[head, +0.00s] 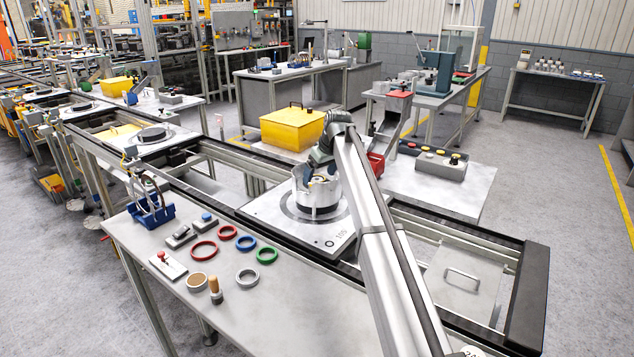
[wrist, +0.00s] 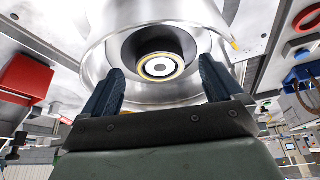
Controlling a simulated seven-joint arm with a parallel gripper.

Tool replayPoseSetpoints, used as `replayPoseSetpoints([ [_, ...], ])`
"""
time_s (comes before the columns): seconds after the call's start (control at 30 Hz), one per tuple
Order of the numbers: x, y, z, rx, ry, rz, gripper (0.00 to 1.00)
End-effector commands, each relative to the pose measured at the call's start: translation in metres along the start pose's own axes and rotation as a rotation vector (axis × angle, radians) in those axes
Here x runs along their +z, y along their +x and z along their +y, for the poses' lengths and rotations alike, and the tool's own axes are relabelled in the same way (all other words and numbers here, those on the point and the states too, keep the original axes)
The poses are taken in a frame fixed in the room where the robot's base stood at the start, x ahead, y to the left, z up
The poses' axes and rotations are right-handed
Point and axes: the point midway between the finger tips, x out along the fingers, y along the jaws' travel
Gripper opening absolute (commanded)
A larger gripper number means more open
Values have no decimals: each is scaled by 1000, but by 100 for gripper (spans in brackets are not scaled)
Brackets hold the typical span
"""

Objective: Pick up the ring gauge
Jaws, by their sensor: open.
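Several rings lie flat on the grey bench in the head view: a plain grey one (head: 247,277), two red ones (head: 203,250), a blue one (head: 245,242) and a green one (head: 267,255). I cannot tell for sure which is the ring gauge; the grey one looks most like bare metal. In the wrist view the drum (wrist: 100,55) fills the middle, with a dark round core; contact is unclear.
The pallet (head: 272,222) sits on the conveyor. On the bench (head: 235,318) are a blue holder (head: 152,212), a wooden-handled tool (head: 215,290) and a switch plate (head: 167,266). A yellow box (head: 292,130) and a button box (head: 440,163) stand behind.

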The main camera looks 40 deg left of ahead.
Motion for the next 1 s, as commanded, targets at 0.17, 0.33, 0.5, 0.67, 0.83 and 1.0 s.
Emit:
replayPoseSetpoints([
  [0.17, 0, 14, 0, 0, 0, -1, 93],
  [0.33, 0, 14, 0, 0, 0, 0, 93],
  [0.5, 0, 14, 0, 0, 0, 0, 78],
  [0.67, 0, 14, 0, 0, 0, 0, 63],
  [0.83, 0, 14, 0, 0, 0, 0, 46],
  [1.0, 0, 14, 0, 0, 0, 0, 30],
])
